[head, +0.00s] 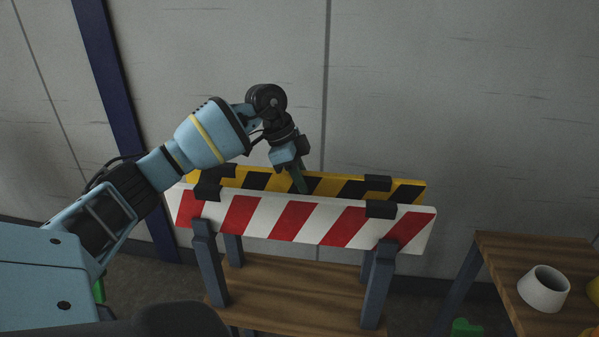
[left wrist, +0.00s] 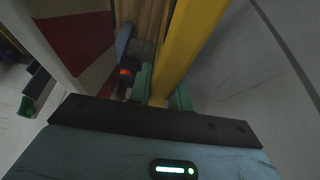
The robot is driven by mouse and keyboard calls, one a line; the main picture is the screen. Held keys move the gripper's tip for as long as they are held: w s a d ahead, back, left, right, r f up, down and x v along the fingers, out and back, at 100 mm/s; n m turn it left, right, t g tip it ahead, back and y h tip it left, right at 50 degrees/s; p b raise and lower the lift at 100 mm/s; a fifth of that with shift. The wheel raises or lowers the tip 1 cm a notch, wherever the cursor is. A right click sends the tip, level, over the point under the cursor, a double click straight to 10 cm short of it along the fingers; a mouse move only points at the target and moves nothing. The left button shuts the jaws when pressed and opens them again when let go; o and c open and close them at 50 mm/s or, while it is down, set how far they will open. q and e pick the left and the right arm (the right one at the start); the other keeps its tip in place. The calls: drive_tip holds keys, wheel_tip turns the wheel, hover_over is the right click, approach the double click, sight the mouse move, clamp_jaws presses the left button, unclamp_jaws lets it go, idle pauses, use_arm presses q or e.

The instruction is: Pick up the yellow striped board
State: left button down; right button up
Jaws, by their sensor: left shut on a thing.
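The yellow striped board (head: 333,187), yellow with black stripes, stands behind a red-and-white striped board (head: 295,218) on a rack in the head view. My left gripper (head: 300,184) reaches down from above onto the yellow board near its middle. In the left wrist view, the green fingers (left wrist: 160,92) are on either side of the yellow board (left wrist: 187,48), shut on it. The red-and-white board (left wrist: 85,40) is to the left there. The lower front of the yellow board is hidden by the red-and-white one. My right gripper is not in view.
Black clips (head: 381,208) sit at the board ends on the rack, which has grey posts (head: 377,285) and a wooden shelf (head: 290,292). A wooden table (head: 505,262) with a white ring-shaped object (head: 544,290) stands at the right. A grey wall (head: 450,90) is close behind.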

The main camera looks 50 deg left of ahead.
use_arm(q)
wheel_tip(320, 180, up, 10)
drive_tip(key=p, duration=0.2)
drive_tip(key=shift+r+p, duration=0.1)
drive_tip(key=shift+p, duration=0.2)
idle(0.4)
drive_tip(key=shift+r, duration=0.1)
